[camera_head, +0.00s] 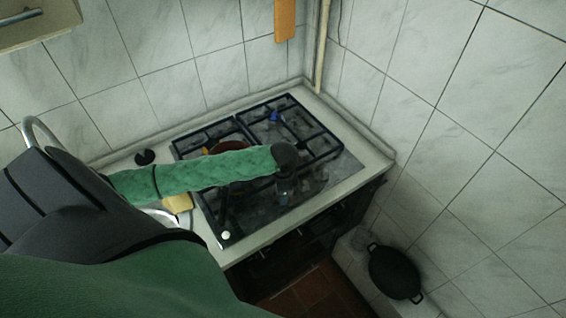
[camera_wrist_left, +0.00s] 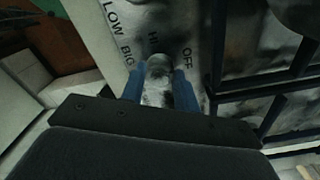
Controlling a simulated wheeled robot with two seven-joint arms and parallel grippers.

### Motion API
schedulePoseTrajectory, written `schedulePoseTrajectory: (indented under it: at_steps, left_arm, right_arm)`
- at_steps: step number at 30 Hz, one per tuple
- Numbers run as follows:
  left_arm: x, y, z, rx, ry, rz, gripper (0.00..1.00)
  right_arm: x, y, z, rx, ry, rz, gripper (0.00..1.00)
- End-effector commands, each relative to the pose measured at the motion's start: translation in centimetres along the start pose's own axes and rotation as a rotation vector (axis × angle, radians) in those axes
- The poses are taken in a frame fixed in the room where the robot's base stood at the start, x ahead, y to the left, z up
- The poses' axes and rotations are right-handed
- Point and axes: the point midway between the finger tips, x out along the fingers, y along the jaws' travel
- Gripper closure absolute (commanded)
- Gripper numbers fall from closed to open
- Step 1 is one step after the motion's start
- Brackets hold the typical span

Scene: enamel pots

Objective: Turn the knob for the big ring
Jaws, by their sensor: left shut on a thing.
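The hob (camera_head: 345,170) with black grates sits on the counter in the corner. My left gripper (camera_head: 284,192) reaches over its front right part, pointing down. In the left wrist view the pale knob (camera_wrist_left: 158,68) stands between the two blue fingers of the left gripper (camera_wrist_left: 158,88), which is shut on it. The panel (camera_wrist_left: 140,22) around the knob is printed LOW, BIG, HI and OFF. HI is just beyond the knob and OFF is to the right. In the head view the gripper hides this knob. My right gripper is not in view.
Another pale knob (camera_head: 226,235) is at the hob's front left corner. A reddish-brown pot (camera_head: 229,146) is partly hidden behind my left arm. A small blue thing (camera_head: 274,116) lies at the back. A black pan (camera_head: 394,272) is low at the right, by the tiled wall.

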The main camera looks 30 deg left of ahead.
Motion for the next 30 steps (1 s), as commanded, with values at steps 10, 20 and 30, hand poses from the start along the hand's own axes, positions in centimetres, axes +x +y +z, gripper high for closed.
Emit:
schedulePoseTrajectory:
  at_steps: [10, 20, 30]
  left_arm:
    - [0.01, -0.01, 0.00, -0.330, 0.000, -0.001, 0.92]
    - [0.02, 0.01, -0.02, -0.642, 0.000, 0.000, 0.92]
    - [0.02, 0.03, -0.05, -0.919, 0.000, 0.000, 0.92]
  right_arm:
    - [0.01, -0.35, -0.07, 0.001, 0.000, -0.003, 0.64]
    - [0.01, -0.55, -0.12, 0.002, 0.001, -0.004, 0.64]
    - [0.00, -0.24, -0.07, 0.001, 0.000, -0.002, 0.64]
